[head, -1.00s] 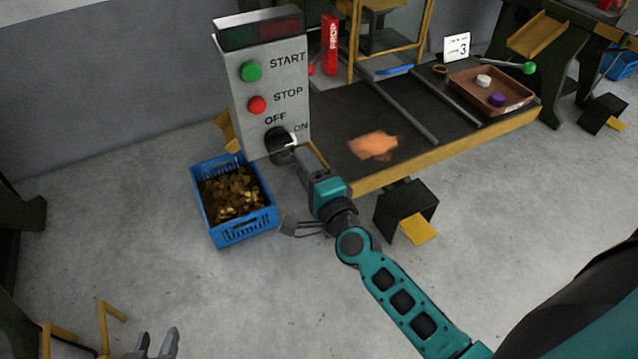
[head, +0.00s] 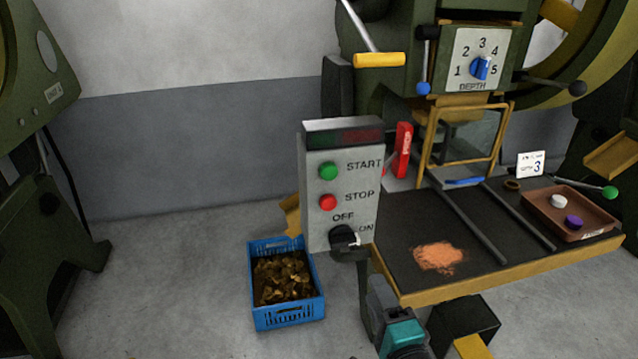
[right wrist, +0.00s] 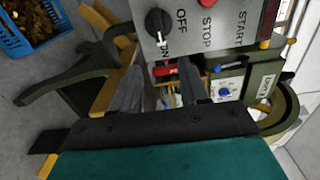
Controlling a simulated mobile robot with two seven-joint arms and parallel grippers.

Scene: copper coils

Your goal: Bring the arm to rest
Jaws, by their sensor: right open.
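My right gripper (head: 362,264) is just below and in front of the control box (head: 340,185), its arm coming in from the bottom edge. In the right wrist view its two dark fingers (right wrist: 160,78) are apart with nothing between them. The black rotary knob (head: 342,237) on the box stands clear of the fingers in the right wrist view (right wrist: 158,23); its white mark points toward ON. My left gripper is not in view.
A blue crate of copper-coloured scraps (head: 257,290) stands on the floor left of the box. The dark press table (head: 480,262) is close on the right, with a brown tray (head: 548,222). The floor at left is open.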

